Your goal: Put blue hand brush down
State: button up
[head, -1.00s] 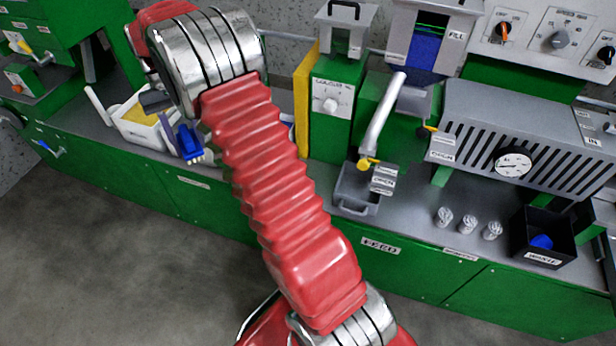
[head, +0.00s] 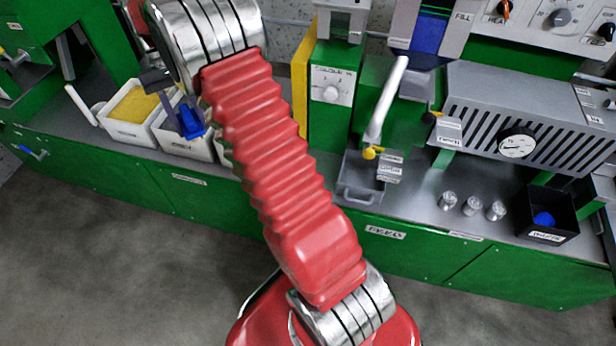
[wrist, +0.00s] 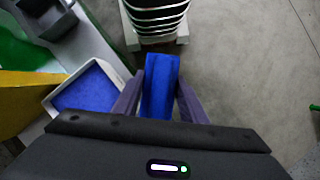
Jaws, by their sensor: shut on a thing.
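The blue hand brush (head: 190,121) is held by my gripper and shows in front of the white bins in the head view. In the wrist view the brush (wrist: 160,85) is a blue block between the two dark fingers of my gripper (wrist: 158,95). The fingers are shut on it. In the head view my gripper is small and partly hidden behind my red arm. The brush appears over the second white bin (head: 168,141); I cannot tell its height above it.
A white bin with yellow contents (head: 108,127) stands left on the grey counter. In the wrist view a white tray with blue contents (wrist: 88,90) lies left of the brush. A grey container (head: 362,180), several small silver pieces (head: 472,205) and a black waste box (head: 565,217) stand right.

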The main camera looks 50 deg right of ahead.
jog(key=s+d+f+m+t+y, duration=0.1)
jog(key=s+d+f+m, duration=0.25)
jog(key=d, duration=0.45)
jog(key=s+d+f+m+t+y, duration=0.1)
jog(key=s+d+f+m, duration=0.1)
jog(key=s+d+m, duration=0.45)
jog(key=s+d+f+m+t+h, duration=0.1)
jog(key=s+d+f+m+t, duration=0.5)
jog(key=m, duration=1.1)
jog(key=s+d+f, duration=0.1)
jog(key=d+f, duration=0.3)
jog(key=f, duration=0.3)
jog(key=shift+s+d+f, duration=0.25)
jog(key=shift+s+d, duration=0.1)
jog(key=shift+d, duration=0.05)
jog(key=shift+f, duration=2.95)
jog(key=shift+f, duration=2.05)
